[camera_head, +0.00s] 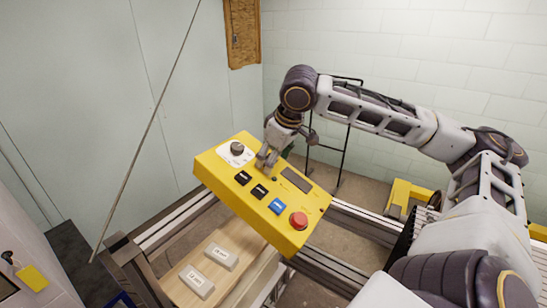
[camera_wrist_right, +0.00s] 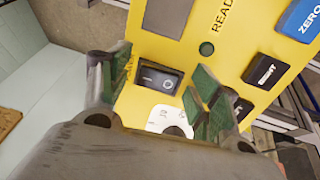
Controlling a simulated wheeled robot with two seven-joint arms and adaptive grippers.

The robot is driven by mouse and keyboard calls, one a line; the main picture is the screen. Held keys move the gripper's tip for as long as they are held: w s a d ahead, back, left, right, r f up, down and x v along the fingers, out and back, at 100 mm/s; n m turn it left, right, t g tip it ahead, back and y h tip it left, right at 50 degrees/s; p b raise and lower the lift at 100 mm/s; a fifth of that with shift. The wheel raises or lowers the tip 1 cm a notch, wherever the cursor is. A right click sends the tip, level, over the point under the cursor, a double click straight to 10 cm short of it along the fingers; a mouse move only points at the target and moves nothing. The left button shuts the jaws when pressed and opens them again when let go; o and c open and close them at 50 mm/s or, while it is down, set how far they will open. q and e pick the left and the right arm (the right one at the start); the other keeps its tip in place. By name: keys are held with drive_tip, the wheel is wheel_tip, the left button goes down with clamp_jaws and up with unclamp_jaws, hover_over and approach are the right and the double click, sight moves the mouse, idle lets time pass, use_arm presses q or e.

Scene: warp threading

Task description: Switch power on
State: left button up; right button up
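The yellow control box (camera_head: 220,172) stands tilted in the middle of the head view. Its black rocker power switch (camera_wrist_right: 158,79) shows in the right wrist view, with white marks on its face. In the head view my gripper hides the switch. My right gripper (camera_head: 267,159) is over the upper part of the panel. In the right wrist view its green-padded fingers (camera_wrist_right: 163,72) are apart, one on each side of the switch, with nothing between them. I cannot tell whether they touch the panel. My left gripper is out of view.
The panel also carries a black knob (camera_head: 237,148), black buttons (camera_head: 243,178), a blue ZERO button (camera_head: 277,206), a red mushroom button (camera_head: 298,220), a dark display (camera_head: 296,180) and a dark green READY lamp (camera_wrist_right: 207,48). Below is a wooden board (camera_head: 229,240) with two labelled blocks.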

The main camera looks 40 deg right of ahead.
drive_tip(key=c, duration=1)
drive_tip(key=shift+d+g+y, duration=0.2)
drive_tip(key=shift+g+y, duration=0.1)
drive_tip(key=shift+y, duration=0.4)
drive_tip(key=o, duration=1)
drive_tip(key=shift+v, duration=5.95)
